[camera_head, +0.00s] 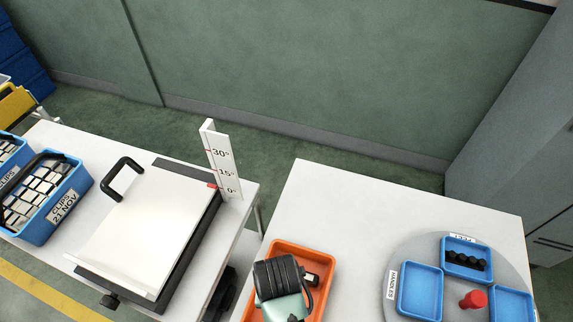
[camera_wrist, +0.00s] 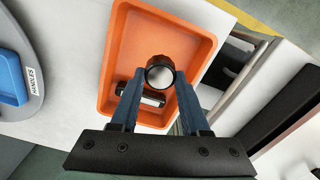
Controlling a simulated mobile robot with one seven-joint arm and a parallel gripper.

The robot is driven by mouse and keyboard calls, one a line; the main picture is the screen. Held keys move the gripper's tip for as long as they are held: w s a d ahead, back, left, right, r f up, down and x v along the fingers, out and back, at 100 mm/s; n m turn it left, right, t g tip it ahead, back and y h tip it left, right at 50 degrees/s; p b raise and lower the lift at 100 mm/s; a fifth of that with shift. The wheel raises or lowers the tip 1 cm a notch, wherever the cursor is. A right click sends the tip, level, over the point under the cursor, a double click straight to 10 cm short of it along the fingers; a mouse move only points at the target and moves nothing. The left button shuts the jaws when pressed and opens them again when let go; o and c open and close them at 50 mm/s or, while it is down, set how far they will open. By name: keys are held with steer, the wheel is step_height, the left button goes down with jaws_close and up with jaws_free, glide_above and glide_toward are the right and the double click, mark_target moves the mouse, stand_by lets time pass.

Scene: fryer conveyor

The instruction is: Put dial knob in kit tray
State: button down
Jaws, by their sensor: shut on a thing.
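The dial knob (camera_wrist: 160,71), a round dark piece with a pale grey face, is between the two blue fingertips of my gripper (camera_wrist: 160,84) in the wrist view. My gripper is shut on it. Behind it is an orange tray (camera_wrist: 118,45), which seems to be the kit tray. The tray also shows in the head view (camera_head: 292,246), at the bottom centre, with my wrist over it. There the knob and fingertips are hidden by my wrist. I cannot tell how high the knob is above the tray floor.
A black and white part (camera_wrist: 150,98) lies in the orange tray. A grey turntable (camera_head: 400,258) on the right carries blue bins, one (camera_head: 484,245) with black parts, and a red knob (camera_head: 473,299).

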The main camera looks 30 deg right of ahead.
step_height(320, 180, down, 10)
steer(key=shift+s+d+r, duration=0.1)
steer(key=shift+s, duration=0.05)
stand_by(0.3)
steer(key=shift+c, duration=1.9)
jaws_free()
step_height(320, 180, up, 12)
steer(key=shift+r, duration=0.1)
